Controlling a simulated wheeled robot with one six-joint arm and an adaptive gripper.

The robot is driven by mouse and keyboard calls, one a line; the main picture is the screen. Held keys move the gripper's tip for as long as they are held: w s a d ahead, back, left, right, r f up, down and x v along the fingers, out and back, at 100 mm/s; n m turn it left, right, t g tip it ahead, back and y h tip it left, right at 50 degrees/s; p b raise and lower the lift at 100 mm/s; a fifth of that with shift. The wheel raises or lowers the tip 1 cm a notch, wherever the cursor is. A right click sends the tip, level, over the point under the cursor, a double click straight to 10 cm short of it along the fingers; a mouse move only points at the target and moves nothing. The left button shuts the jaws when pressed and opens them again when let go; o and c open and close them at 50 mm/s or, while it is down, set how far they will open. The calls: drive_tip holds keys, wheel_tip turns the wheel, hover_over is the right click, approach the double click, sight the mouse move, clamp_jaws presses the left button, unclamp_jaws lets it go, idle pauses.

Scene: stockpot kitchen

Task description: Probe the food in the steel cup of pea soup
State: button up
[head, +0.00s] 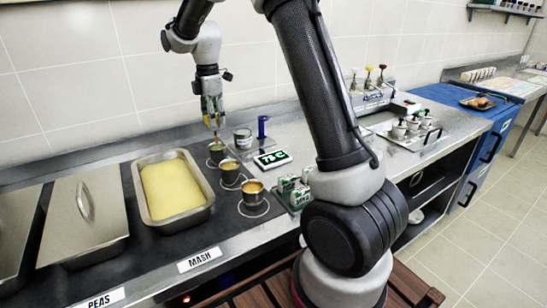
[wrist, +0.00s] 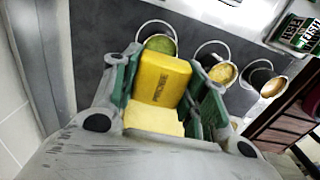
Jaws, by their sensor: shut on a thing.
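My gripper (head: 212,108) is shut on a yellow probe handle, which shows in the wrist view (wrist: 160,82) between the green-padded fingers. In the head view the probe points down over the steel cup of green pea soup (head: 217,151), the farthest of three cups in a row. The cup also shows in the wrist view (wrist: 158,44), just beyond the handle. The thin lower end of the probe is close to the cup's mouth; I cannot tell whether it touches the soup.
Two more cups with yellow (head: 230,172) and orange-brown (head: 253,193) contents stand nearer. A display reading about 78 °C (head: 272,159) lies to their right. A tray of yellow mash (head: 172,188) is at the left. A blue upright item (head: 262,128) stands behind.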

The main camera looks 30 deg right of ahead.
drive_tip(key=shift+r, duration=2.5)
drive_tip(key=shift+a, duration=0.1)
